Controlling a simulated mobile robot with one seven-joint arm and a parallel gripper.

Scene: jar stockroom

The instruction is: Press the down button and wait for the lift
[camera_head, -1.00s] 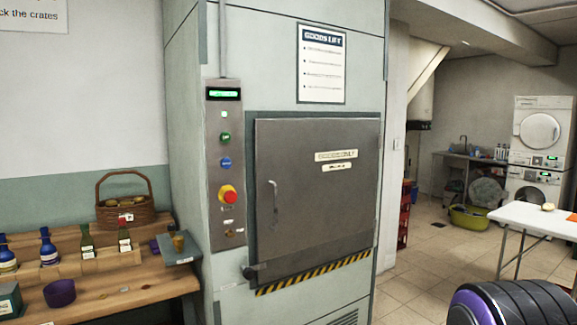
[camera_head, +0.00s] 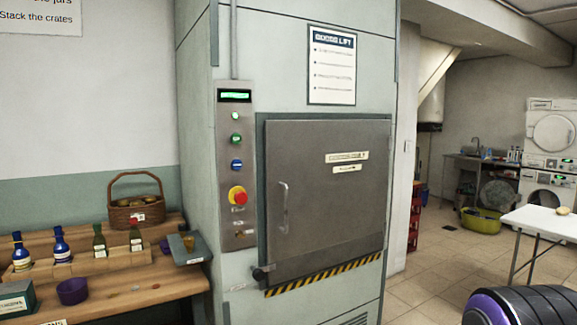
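The goods lift (camera_head: 290,70) stands ahead with its grey metal door (camera_head: 330,190) shut. Its control panel (camera_head: 237,170) is on the left of the door. From the top it has a green-lit display (camera_head: 235,96), a small lit green indicator (camera_head: 235,115), a green button (camera_head: 236,140), a blue button (camera_head: 237,165) and a red mushroom knob on yellow (camera_head: 238,195). The labels on the buttons are too small to read. My gripper is not in view; a dark rounded part, probably my arm, shows at the lower right.
A wooden bench (camera_head: 150,285) at left holds a basket (camera_head: 137,205), several bottles and a purple bowl (camera_head: 72,291). A white table (camera_head: 545,222) and stacked washing machines (camera_head: 550,140) are at right. Tiled floor (camera_head: 430,270) between lift and table looks clear.

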